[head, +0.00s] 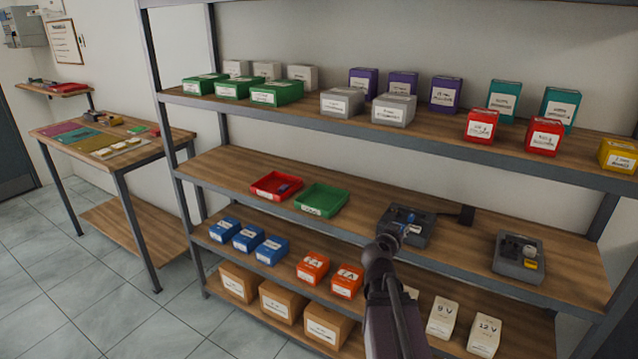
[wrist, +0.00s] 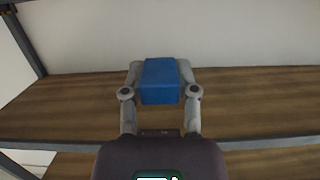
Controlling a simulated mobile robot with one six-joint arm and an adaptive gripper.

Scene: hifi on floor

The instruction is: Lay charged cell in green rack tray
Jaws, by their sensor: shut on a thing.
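A blue block-shaped cell (wrist: 160,80) is held between the two fingers of my gripper (wrist: 160,92) in the wrist view. In the head view my gripper (head: 393,238) is small and partly hidden by my arm. I cannot tell the exact gap between cell and charger. The green tray (head: 322,194) stands on the same shelf, left of my gripper, and looks empty. Its front label is too small to read.
A red tray (head: 268,181) with a dark item in it stands just left of the green tray. A second dark unit (head: 518,257) with small items sits to the right. The upper shelf (head: 300,112) with boxes overhangs. Bare wood lies behind the trays.

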